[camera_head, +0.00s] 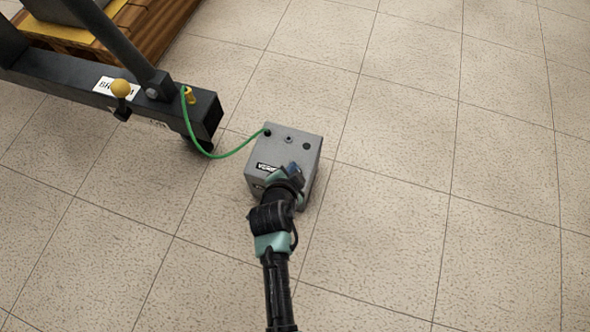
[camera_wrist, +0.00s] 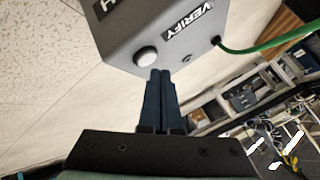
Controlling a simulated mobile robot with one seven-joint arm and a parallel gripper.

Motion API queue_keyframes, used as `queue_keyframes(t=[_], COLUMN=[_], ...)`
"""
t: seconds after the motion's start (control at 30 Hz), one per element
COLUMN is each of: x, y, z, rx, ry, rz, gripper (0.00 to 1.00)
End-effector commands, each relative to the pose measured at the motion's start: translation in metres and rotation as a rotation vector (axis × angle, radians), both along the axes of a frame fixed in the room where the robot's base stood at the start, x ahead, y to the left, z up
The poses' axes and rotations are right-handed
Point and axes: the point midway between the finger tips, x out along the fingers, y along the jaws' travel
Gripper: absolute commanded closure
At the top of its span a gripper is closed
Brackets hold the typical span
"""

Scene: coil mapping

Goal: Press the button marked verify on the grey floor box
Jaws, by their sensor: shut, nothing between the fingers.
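The grey floor box (camera_head: 283,145) stands on the tiles in the middle of the head view, its label partly covered by my arm. In the wrist view the box (camera_wrist: 125,28) fills the top, with a black VERIFY label (camera_wrist: 193,33) and a round white button (camera_wrist: 146,57) beside it. My gripper (camera_head: 296,169) is at the near right part of the box. In the wrist view its dark fingers (camera_wrist: 161,73) are together and empty, with the tips just below and right of the white button. I cannot tell whether they touch the box.
A green cable (camera_head: 226,154) runs from the box's far left corner to a dark metal frame (camera_head: 120,85) with a yellow knob (camera_head: 121,88). A wooden pallet (camera_head: 140,30) lies at the top left. The tiled floor to the right is clear.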

Motion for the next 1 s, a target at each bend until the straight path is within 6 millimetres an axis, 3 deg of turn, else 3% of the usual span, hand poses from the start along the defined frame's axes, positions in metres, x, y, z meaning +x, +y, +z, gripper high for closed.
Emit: queue_keyframes(t=[1.0], x=[0.000], y=[0.000], z=[-0.013], rx=[0.000], ry=[0.000], rz=[0.000], gripper=[1.00])
